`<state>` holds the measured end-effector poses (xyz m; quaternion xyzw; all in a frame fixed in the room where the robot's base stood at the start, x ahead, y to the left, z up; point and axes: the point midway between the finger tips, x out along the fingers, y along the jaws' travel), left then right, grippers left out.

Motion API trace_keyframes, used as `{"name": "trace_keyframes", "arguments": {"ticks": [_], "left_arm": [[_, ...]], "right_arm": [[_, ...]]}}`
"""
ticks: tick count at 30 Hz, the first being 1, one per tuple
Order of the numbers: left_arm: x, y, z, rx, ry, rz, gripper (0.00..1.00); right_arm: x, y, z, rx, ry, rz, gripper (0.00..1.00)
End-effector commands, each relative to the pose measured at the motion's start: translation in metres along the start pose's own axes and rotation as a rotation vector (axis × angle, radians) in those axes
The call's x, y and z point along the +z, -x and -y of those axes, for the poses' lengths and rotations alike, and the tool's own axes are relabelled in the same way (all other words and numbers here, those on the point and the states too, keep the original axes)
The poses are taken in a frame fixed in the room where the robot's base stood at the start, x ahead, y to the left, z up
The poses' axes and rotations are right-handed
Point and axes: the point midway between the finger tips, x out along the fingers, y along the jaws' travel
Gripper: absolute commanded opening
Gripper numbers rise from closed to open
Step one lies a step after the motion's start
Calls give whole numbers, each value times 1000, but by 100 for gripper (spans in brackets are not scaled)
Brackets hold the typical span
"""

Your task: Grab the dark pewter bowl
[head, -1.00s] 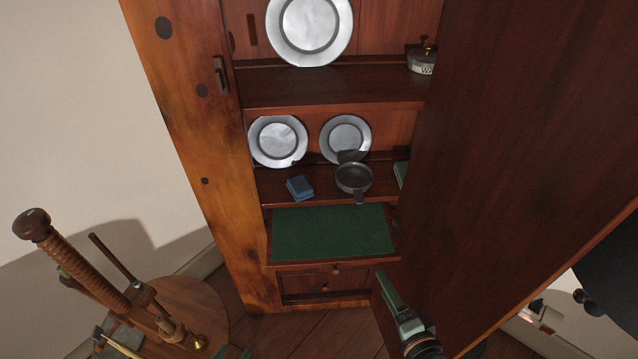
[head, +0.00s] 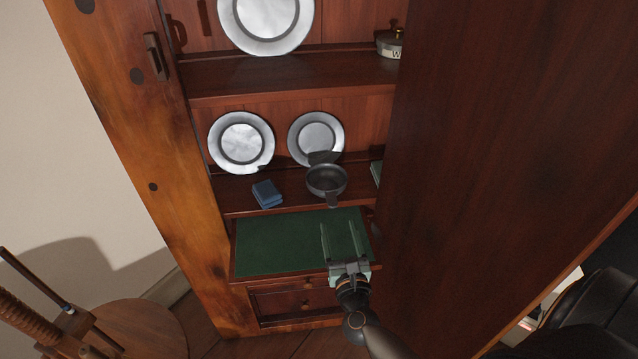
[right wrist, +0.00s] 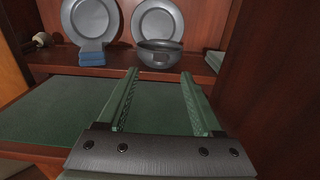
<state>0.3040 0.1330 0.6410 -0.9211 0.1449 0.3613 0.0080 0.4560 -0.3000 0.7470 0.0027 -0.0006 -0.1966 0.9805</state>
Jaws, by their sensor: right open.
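The dark pewter bowl (head: 326,181) stands upright on the lower shelf, with one handle toward the front and one toward the back. My right gripper (head: 340,228) is open and empty over the green surface, in front of and below the bowl. Its two green fingers (right wrist: 158,78) point toward the shelf, with a gap between them and the bowl. My left gripper is not in view.
Blue folded items (head: 267,194) lie left of the bowl. Two pewter plates (head: 241,143) (head: 316,139) stand behind. The large dark door (head: 500,150) is close on the right. The green pull-out surface (head: 280,243) is clear.

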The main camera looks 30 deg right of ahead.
Motion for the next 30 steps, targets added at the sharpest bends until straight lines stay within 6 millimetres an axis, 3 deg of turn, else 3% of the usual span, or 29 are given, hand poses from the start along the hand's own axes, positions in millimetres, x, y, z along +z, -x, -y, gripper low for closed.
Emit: {"name": "trace_keyframes", "arguments": {"ticks": [6, 14, 21, 30], "left_arm": [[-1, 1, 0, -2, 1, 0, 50], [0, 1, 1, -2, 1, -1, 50], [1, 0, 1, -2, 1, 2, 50], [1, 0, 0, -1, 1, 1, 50]], "right_arm": [[1, -39, 0, 2, 4, 2, 68], [-1, -57, 0, 3, 5, 1, 68], [-5, -90, 0, 3, 6, 2, 68], [-5, -103, 0, 3, 5, 0, 68]]}}
